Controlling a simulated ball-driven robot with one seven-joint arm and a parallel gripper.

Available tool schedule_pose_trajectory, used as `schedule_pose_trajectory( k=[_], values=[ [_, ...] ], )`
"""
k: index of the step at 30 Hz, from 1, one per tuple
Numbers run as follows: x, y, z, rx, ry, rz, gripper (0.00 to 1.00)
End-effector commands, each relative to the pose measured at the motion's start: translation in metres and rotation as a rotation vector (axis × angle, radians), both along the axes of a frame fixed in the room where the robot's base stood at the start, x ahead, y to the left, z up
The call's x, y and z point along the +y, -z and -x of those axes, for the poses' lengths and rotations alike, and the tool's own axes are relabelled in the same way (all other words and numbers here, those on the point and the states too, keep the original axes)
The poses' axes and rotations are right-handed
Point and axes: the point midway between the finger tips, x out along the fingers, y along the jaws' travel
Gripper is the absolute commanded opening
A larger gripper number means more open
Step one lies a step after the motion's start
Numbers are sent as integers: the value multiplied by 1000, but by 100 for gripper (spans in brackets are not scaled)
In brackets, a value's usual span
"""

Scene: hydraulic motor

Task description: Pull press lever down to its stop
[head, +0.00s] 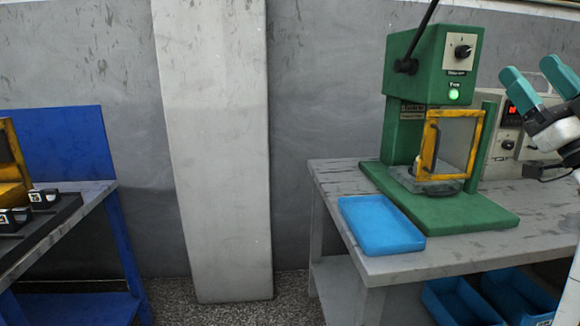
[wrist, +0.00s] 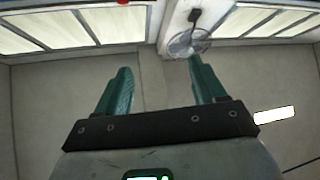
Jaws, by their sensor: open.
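The green press (head: 432,65) stands on the grey bench at the right of the head view. Its black lever (head: 420,32) rises from a hub on the left side of the press head and tilts up to the right; its top end is cut off by the picture edge. The yellow-framed guard (head: 428,148) covers the front of the press, and a green lamp (head: 454,95) is lit. My gripper (head: 528,80) is open and empty, to the right of the press and apart from the lever. In the wrist view its teal fingers (wrist: 158,85) are spread, facing windows and a fan.
A blue tray (head: 381,226) lies on the bench (head: 462,262) in front of the press. A grey control box (head: 500,150) with a red display stands behind my gripper. Blue bins (head: 460,302) sit below. A blue workbench (head: 62,140) is at the left, with open floor between.

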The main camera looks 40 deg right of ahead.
Motion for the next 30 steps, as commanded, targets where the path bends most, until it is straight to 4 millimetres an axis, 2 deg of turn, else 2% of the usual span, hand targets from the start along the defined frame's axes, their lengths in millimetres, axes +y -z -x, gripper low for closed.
schedule_pose_trajectory(
  k=[11,17,20,23,27,30],
  values=[
    [5,46,-43,101,-53,-105,70],
    [16,90,-79,201,-100,-197,70],
    [26,120,-101,272,-129,-254,70],
    [44,160,-127,368,-168,-327,70],
    [85,237,-164,562,-229,-448,70],
    [121,295,-180,717,-263,-527,70]
  ],
)
